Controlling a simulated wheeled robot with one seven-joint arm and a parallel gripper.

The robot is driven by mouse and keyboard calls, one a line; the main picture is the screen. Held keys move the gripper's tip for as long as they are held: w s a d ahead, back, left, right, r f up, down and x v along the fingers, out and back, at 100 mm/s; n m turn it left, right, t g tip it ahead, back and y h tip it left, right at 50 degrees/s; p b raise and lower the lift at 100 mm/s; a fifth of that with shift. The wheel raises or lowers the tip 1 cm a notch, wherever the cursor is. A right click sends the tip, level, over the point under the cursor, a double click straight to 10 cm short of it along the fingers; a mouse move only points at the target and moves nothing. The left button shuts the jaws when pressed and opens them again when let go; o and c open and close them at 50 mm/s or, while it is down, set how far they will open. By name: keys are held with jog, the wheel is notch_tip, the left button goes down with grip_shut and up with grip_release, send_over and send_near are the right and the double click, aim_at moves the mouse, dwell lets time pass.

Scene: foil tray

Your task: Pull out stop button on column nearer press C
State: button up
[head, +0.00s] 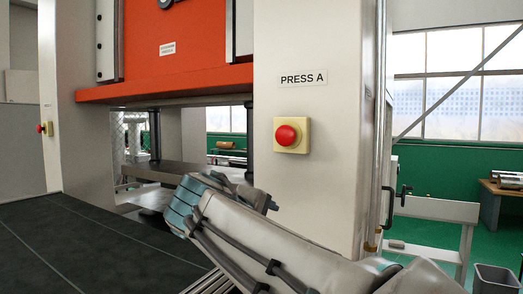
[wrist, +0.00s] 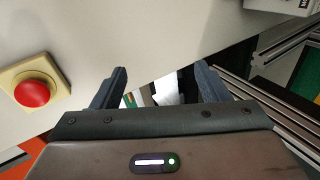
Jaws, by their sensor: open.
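A red stop button (head: 288,135) on a yellow box is mounted on the near column, under a label reading PRESS A (head: 303,79). The same button shows at the left of the wrist view (wrist: 33,92). Another red stop button (head: 41,129) is on the far left column (head: 50,100); no label for it is readable. I see no label reading press C. My gripper (wrist: 160,82) is open and empty, to the right of the button in the wrist view. In the head view my arm reaches below the near button, and the fingertips are not clear there.
The orange press ram (head: 185,45) spans between the two columns above an open gap. A dark bed or belt (head: 90,245) lies at lower left. A pipe with a valve handle (head: 390,200) runs along the near column's right side. A workbench (head: 500,190) stands far right.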

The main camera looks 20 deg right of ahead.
aim_at(284, 136)
notch_tip(284, 136, up, 16)
jog(key=w+a+t+h, duration=0.2)
jog(key=t+h, duration=0.1)
jog(key=h, duration=0.2)
jog(key=p+x, duration=0.1)
jog(key=x, duration=0.3)
jog(key=p+x, duration=0.1)
jog(key=x, duration=0.3)
jog(key=p+x, duration=0.2)
jog(key=x, duration=0.3)
jog(key=shift+r, duration=0.35)
jog(key=shift+w+d+f, duration=0.1)
jog(key=shift+w+d, duration=0.25)
jog(key=shift+d, duration=0.25)
